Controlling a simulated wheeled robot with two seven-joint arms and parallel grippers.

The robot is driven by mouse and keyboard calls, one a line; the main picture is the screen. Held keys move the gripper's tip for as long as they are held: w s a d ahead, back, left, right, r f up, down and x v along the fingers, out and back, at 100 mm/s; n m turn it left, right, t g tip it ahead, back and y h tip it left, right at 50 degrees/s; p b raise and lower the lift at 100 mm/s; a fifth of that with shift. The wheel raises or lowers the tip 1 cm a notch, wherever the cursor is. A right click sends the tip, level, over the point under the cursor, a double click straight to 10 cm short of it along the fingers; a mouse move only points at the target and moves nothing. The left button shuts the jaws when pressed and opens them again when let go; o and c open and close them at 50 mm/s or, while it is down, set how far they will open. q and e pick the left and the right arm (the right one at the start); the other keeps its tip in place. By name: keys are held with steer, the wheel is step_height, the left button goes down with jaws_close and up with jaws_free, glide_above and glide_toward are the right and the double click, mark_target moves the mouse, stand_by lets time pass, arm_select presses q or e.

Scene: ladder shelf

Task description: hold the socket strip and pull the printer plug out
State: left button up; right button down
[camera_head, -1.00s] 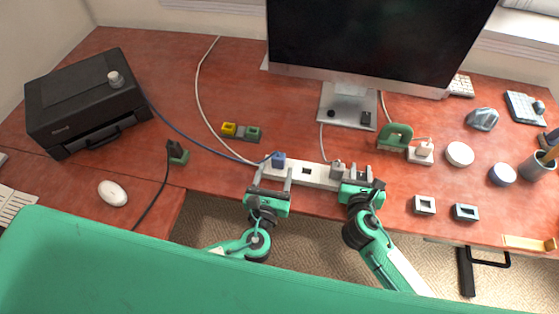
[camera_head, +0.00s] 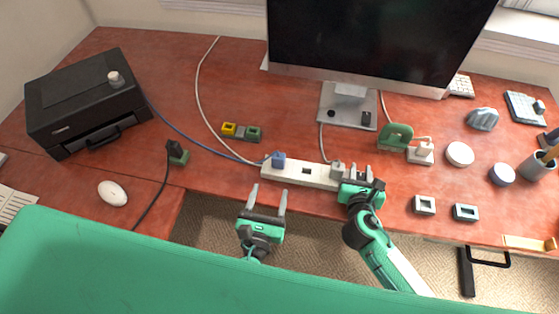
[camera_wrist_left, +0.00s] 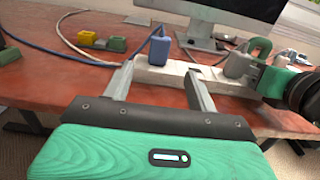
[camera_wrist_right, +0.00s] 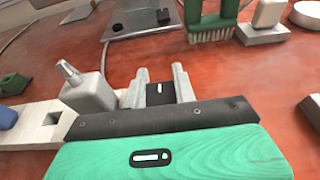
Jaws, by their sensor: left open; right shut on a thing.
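The white socket strip (camera_head: 322,175) lies along the desk's front edge. A blue plug (camera_head: 278,160) stands in its left part, with a blue cord running back to the black printer (camera_head: 85,100). A grey plug (camera_head: 337,168) sits near its right end. My left gripper (camera_head: 262,196) is open and empty, in front of the strip below the blue plug. In the left wrist view the blue plug (camera_wrist_left: 160,47) appears beyond and between the open fingers. My right gripper (camera_head: 362,177) is shut on the strip's right end, beside the grey plug (camera_wrist_right: 90,92); its fingers partly hide that end.
A green brush (camera_head: 395,136) and a white plug block (camera_head: 421,152) stand right of the strip. The monitor base (camera_head: 347,108) is behind it. A black plug in a green block (camera_head: 178,153) and yellow and green blocks (camera_head: 241,131) lie left. The space before the desk edge is open.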

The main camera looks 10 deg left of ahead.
mark_target(280, 154)
arm_select(q)
steer(key=w, duration=1.3)
steer(key=shift+w, duration=0.3)
steer(key=shift+c, duration=0.2)
jaws_close()
